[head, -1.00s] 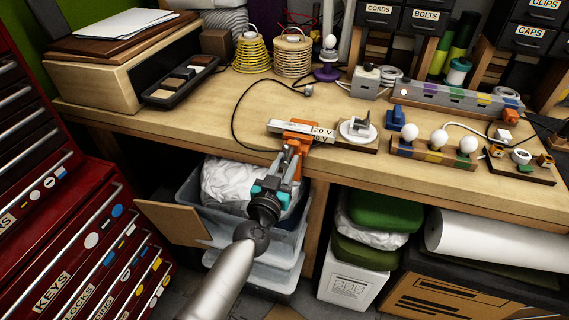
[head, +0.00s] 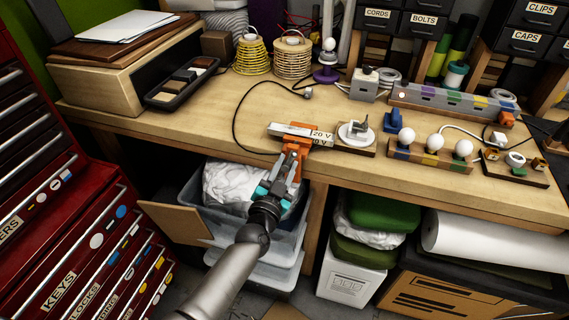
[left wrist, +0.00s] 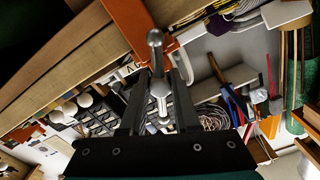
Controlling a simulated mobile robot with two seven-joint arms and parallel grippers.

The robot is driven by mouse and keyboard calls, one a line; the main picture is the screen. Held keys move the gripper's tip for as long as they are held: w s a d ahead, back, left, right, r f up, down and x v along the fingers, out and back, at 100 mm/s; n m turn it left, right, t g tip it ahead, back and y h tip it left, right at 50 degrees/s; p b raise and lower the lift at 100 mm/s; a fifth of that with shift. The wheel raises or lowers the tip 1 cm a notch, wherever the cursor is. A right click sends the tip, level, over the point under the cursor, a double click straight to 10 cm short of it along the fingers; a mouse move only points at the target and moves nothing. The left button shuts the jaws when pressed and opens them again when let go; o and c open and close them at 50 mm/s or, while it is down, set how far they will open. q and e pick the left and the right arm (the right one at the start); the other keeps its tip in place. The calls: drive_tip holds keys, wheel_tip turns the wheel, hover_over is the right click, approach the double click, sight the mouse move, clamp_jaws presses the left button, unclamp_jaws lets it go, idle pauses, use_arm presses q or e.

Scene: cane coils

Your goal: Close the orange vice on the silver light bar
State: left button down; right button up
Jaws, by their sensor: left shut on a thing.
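The orange vice (head: 299,139) sits at the front edge of the workbench, and its orange frame also shows at the top of the left wrist view (left wrist: 128,16). The silver light bar (head: 283,129), marked 20 V, lies at the vice across the bench edge. I cannot tell whether the jaws touch it. My left gripper (head: 288,165) reaches up from below, just under the vice. In the left wrist view my left gripper (left wrist: 160,100) is shut on the vice's metal handle (left wrist: 156,72), which has rounded ends. My right gripper is not in view.
A round white device (head: 356,131) stands right of the light bar. A wooden bulb strip (head: 420,157) lies further right. A black cable (head: 236,112) loops on the bench at left. Plastic bins (head: 268,258) stand below the bench, and a red tool cabinet (head: 75,215) is at left.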

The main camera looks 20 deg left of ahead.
use_arm(q)
drive_tip(key=m+p, duration=0.2)
drive_tip(key=m, duration=0.2)
drive_tip(key=m+p, duration=0.1)
drive_tip(key=m, duration=0.3)
drive_tip(key=shift+w+m+p, duration=0.1)
drive_tip(key=shift+m+p, duration=0.3)
drive_tip(key=m, duration=0.9)
drive_tip(key=shift+f, duration=0.1)
drive_tip(key=c, duration=0.6)
unclamp_jaws()
drive_tip(key=shift+c, duration=0.2)
